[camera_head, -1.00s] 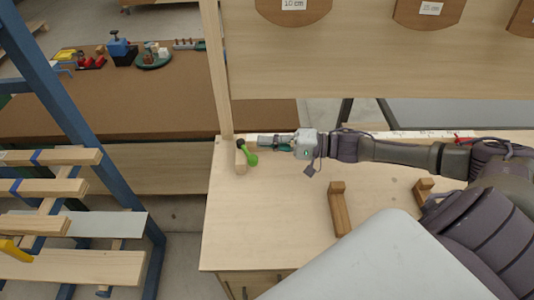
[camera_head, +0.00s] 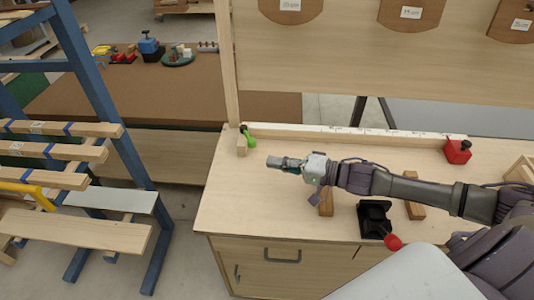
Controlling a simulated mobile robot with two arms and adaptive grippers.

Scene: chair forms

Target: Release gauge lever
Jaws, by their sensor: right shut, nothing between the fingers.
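A green lever (camera_head: 248,136) with a dark end sits by a small wooden block (camera_head: 241,147) at the left end of the workbench, beside the upright post. Its rounded green end points toward the bench front and right. My right gripper (camera_head: 272,161) is shut and empty, to the right of the lever and nearer the bench front, with a gap between them. My left gripper is not in view.
A white ruled fence (camera_head: 350,136) runs along the bench back to a red block (camera_head: 458,151) with a black knob. Wooden blocks (camera_head: 326,203) and a black clamp (camera_head: 374,219) with a red ball handle lie in front of my right arm. A blue timber rack (camera_head: 112,120) stands left.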

